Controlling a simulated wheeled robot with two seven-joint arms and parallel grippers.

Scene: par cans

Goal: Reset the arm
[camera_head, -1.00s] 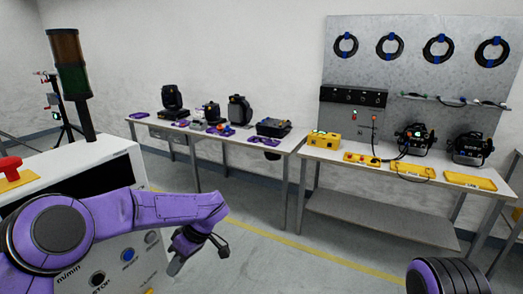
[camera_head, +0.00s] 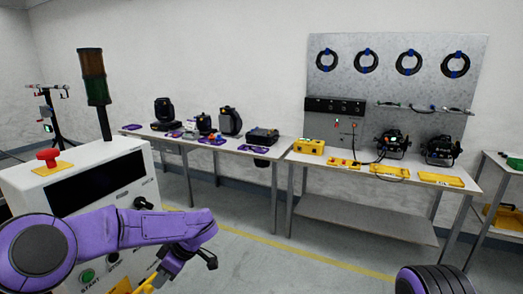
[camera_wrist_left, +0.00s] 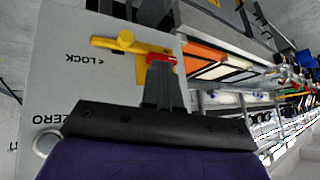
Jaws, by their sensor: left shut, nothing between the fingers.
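My left arm crosses the lower left of the head view. Its gripper (camera_head: 157,276) hangs low in front of the white control cabinet (camera_head: 22,192). In the left wrist view the left gripper's fingers (camera_wrist_left: 161,72) are together with nothing between them. They overlap a yellow lever (camera_wrist_left: 112,43) with a red part, on a grey panel (camera_wrist_left: 75,75) marked LOCK and ZERO. I cannot tell whether the fingers touch the lever. Only a purple and black part of my right arm shows at the lower right of the head view; its gripper is out of view.
The cabinet carries a red mushroom button (camera_head: 48,156) and a signal tower (camera_head: 96,85). Behind, one table (camera_head: 225,150) holds stage lights, and a workbench (camera_head: 365,208) holds par cans (camera_head: 393,142) and yellow trays. The floor (camera_head: 240,262) before them is clear.

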